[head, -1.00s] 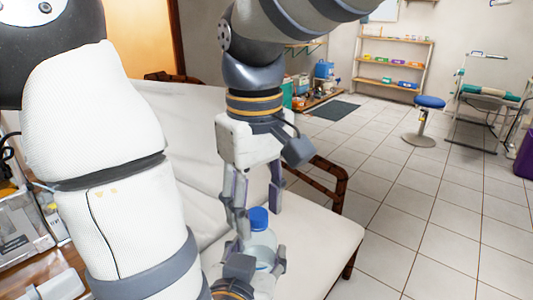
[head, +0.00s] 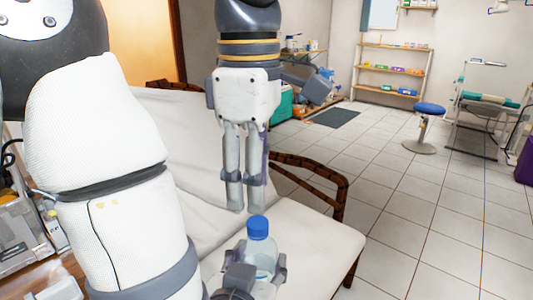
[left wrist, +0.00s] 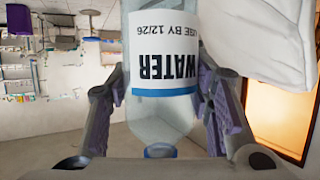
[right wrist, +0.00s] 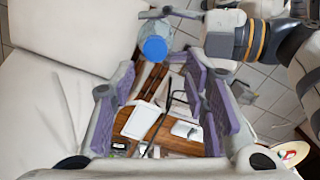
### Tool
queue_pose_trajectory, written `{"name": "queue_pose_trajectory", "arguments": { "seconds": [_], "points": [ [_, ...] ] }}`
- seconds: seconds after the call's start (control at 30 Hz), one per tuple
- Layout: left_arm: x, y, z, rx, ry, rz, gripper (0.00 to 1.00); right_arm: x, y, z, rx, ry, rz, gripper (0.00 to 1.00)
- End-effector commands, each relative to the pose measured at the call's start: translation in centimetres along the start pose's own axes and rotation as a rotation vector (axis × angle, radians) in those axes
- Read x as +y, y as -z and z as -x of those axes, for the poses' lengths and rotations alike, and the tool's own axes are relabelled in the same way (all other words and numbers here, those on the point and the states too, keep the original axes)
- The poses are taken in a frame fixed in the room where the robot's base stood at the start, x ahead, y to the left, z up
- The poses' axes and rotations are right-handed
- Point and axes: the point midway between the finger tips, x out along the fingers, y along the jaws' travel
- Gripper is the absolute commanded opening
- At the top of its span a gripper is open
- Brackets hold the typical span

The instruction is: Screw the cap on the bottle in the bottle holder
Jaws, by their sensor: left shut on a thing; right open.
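A clear water bottle (head: 261,252) with a white label stands roughly upright over the couch in the head view. Its blue cap (head: 258,227) sits on its top; whether it is tight cannot be told. My left gripper (head: 262,264) is shut around the bottle body. The left wrist view shows the bottle (left wrist: 160,70) upside down between the fingers, label reading WATER. My right gripper (head: 246,203) is open and empty, above and left of the cap in the picture. In the right wrist view the cap (right wrist: 154,48) lies beyond its open fingers. I see no separate bottle holder.
A white couch (head: 315,235) with a brown woven armrest (head: 320,175) lies under and behind the grippers. A wooden table (right wrist: 180,140) with papers and small items shows in the right wrist view. Tiled floor on the right is open around a blue stool (head: 429,108).

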Motion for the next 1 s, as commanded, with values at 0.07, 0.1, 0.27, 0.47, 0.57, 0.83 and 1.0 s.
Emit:
{"name": "queue_pose_trajectory", "arguments": {
  "seconds": [0.07,0.1,0.27,0.47,0.57,0.83,1.0],
  "points": [
    [0.0,0.1,0.0,0.002,0.0,0.0,0.0,0.2,-0.1,0.9,0.008,-0.003,0.186,0.41],
    [0.0,0.1,0.0,0.002,0.0,0.0,0.0,0.3,-0.1,1.2,0.01,-0.007,0.259,0.41],
    [0.0,0.1,0.0,0.002,0.0,0.0,0.0,0.5,-0.2,1.8,0.009,-0.017,0.374,0.41],
    [0.0,0.1,0.0,0.002,0.0,0.0,0.0,0.5,-0.2,1.7,0.008,-0.017,0.371,0.41],
    [0.0,0.1,0.0,0.002,0.0,0.0,0.0,0.5,-0.3,1.2,0.006,-0.015,0.37,0.41],
    [0.0,0.1,0.0,0.002,0.0,0.0,0.0,0.5,-0.2,-3.3,0.005,-0.013,0.369,0.41],
    [0.0,0.1,0.0,0.002,0.0,0.0,0.0,0.6,-0.1,-5.5,0.007,-0.015,0.369,0.41]
  ]
}}
